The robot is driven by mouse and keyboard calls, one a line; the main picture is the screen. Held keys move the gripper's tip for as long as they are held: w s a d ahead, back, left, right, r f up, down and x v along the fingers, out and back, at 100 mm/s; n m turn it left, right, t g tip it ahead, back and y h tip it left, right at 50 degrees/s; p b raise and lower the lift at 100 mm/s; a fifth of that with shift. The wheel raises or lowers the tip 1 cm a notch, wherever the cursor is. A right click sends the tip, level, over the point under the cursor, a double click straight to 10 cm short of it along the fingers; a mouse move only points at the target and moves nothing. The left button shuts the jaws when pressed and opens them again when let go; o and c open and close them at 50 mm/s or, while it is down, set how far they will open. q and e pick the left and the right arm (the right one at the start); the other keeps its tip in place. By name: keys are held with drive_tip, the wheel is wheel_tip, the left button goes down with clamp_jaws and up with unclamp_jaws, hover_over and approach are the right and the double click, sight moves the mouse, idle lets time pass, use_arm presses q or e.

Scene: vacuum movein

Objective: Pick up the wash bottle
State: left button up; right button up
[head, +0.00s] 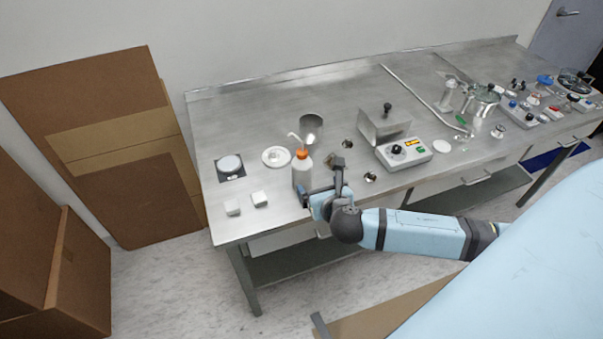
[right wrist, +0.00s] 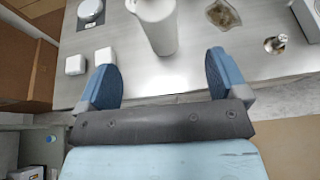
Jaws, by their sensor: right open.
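The wash bottle (head: 302,172) stands upright on the steel table, with a white body, an orange cap and a bent white spout. In the right wrist view the bottle body (right wrist: 157,25) is ahead of the fingers, and its top is out of frame. My right gripper (head: 323,193) is at the table's front edge, just right of the bottle in the head view. In the right wrist view my right gripper (right wrist: 160,80) is open, with empty space between its fingers and the bottle beyond their tips. My left gripper is not in view.
Two white blocks (head: 260,199) lie left of the bottle. A white dish (head: 276,157), a metal beaker (head: 311,127) and a black plate with a disc (head: 230,167) stand nearby. A control box (head: 404,153) is to the right. Cardboard boxes (head: 125,150) stand left of the table.

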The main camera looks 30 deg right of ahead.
sight(307, 171)
drive_tip(key=x, duration=0.8)
drive_tip(key=shift+p, duration=0.3)
drive_tip(key=shift+r+p+x, duration=0.1)
drive_tip(key=shift+p+x, duration=0.15)
drive_tip(key=shift+x, duration=1.1)
drive_tip(key=shift+r+p+x, duration=0.15)
drive_tip(key=shift+p+x, duration=0.05)
drive_tip(key=shift+x, duration=1.2)
drive_tip(key=shift+w+a, duration=0.1)
drive_tip(key=shift+a, duration=0.1)
drive_tip(key=c, duration=0.7)
